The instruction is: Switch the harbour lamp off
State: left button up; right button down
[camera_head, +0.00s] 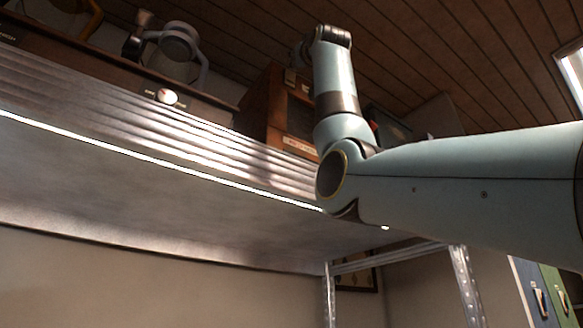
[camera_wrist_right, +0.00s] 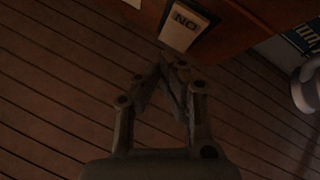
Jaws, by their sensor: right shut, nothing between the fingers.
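My right gripper (camera_wrist_right: 168,62) is shut and empty in the right wrist view, its fingertips together just below a pale switch plate. The switch plate (camera_wrist_right: 184,24) sits on a brown wooden face and its lettering looks like "ON" seen upside down. I cannot tell whether the fingertips touch it. In the head view my right arm rises in front of a wooden cabinet (camera_head: 263,108) with a small pale label. The gripper end (camera_head: 300,54) is small and dark there. I cannot tell which thing is the harbour lamp. My left gripper is not in view.
A ribbed metal shelf edge (camera_head: 120,135) crosses the head view. On it stand a grey rounded device (camera_head: 180,42) and a wooden base with a white knob (camera_head: 167,97). Blue and green binders (camera_head: 545,295) are at lower right. A pale rounded thing (camera_wrist_right: 308,88) is at right in the wrist view.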

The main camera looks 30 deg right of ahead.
jog(key=shift+w+p, duration=0.35)
jog(key=shift+w, duration=0.05)
jog(key=shift+w+r+p, duration=0.1)
jog(key=shift+w+p, duration=0.2)
jog(key=shift+w, duration=0.05)
dwell(0.6)
jog(key=shift+s, duration=0.1)
jog(key=shift+s+b, duration=0.45)
jog(key=shift+s, duration=0.3)
jog(key=s+b, duration=0.1)
jog(key=s, duration=0.2)
jog(key=s+b, duration=0.1)
jog(key=s, duration=0.1)
jog(key=shift+d+f+b, duration=0.2)
jog(key=shift+f+b, duration=0.15)
